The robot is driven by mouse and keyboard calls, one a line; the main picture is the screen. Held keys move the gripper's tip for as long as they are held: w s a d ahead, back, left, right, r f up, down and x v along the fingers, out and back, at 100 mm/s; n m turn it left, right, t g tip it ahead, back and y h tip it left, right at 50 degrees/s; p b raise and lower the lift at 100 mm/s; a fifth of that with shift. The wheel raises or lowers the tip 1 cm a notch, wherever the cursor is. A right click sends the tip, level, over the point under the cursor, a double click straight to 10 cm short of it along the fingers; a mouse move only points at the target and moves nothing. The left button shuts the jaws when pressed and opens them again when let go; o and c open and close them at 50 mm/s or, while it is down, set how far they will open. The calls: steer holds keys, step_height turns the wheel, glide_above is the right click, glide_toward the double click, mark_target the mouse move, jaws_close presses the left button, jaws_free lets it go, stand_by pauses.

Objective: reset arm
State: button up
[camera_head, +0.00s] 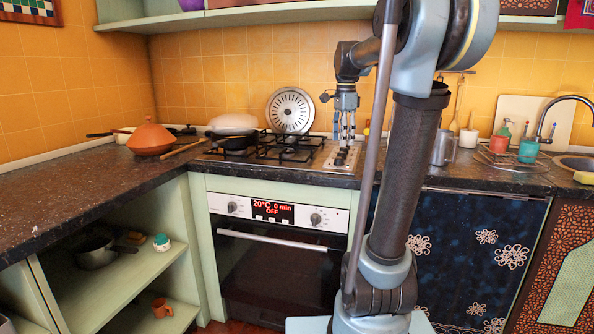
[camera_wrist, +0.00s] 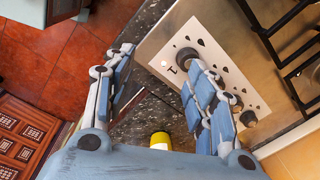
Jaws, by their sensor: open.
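My gripper (camera_head: 345,127) hangs with its fingers pointing down over the right end of the gas hob (camera_head: 262,148), by the hob's control knobs. In the wrist view my gripper (camera_wrist: 160,95) shows two blue-grey fingers spread apart with nothing between them. Below it lie the dark speckled counter (camera_wrist: 150,108) and the hob's steel control panel (camera_wrist: 215,50). My arm stands in front of the counter in the head view and hides part of the counter and wall behind it.
An orange tagine (camera_head: 151,139) and a pan (camera_head: 233,141) are left of my gripper. A round metal lid (camera_head: 291,109) leans on the wall. A metal mug (camera_head: 443,148) and a sink (camera_head: 576,163) are to the right. A yellow-topped object (camera_wrist: 160,140) shows near my gripper in the wrist view.

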steer(key=s+f+n+t, duration=0.1)
steer(key=s+f+n, duration=1.5)
steer(key=s+f, duration=1.1)
steer(key=shift+s+a+f, duration=0.15)
steer(key=shift+s+f, duration=0.15)
steer(key=shift+s, duration=0.4)
steer(key=shift+w+f, duration=0.2)
steer(key=shift+w, duration=0.2)
